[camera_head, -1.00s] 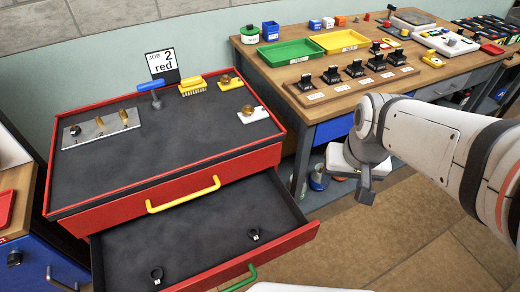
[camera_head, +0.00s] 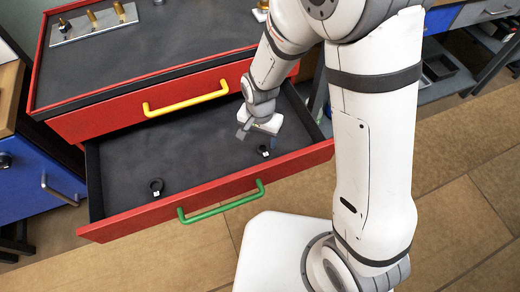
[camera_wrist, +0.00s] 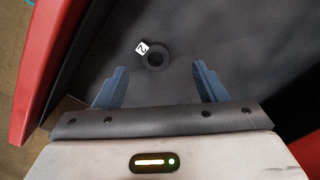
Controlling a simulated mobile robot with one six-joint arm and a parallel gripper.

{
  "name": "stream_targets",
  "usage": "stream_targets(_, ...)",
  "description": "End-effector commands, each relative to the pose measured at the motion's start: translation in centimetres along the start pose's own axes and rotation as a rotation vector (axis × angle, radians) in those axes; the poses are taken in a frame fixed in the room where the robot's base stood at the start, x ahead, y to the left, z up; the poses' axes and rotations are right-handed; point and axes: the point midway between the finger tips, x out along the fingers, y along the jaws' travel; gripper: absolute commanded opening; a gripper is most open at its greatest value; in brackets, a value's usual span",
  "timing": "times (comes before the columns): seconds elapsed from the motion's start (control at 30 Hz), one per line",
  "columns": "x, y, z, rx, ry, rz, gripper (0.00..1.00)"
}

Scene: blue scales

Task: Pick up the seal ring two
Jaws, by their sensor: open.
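Seal ring two (camera_wrist: 155,60) is a small black ring with a white tag marked 2, lying flat on the dark drawer floor in the wrist view. It appears to be the right-hand ring (camera_head: 263,151) in the head view, near the drawer's front right corner. My gripper (camera_wrist: 160,69) is open and empty. In the wrist view the ring shows between and slightly beyond its blue fingertips, apart from both. In the head view my gripper (camera_head: 243,133) hangs over the open drawer, just up and left of that ring.
Above is the red cabinet (camera_head: 120,112) with a yellow handle (camera_head: 185,94). The drawer floor between the rings is clear.

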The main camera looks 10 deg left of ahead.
Motion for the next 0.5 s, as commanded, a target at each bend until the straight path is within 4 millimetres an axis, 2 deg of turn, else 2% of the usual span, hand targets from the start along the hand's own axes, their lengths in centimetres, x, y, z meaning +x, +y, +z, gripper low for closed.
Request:
stream_targets(0.3,4.6,0.8,-0.2,-0.001,-0.001,0.002,0.65)
stream_targets(0.5,5.6,0.8,-0.2,0.0,0.001,-0.001,0.65)
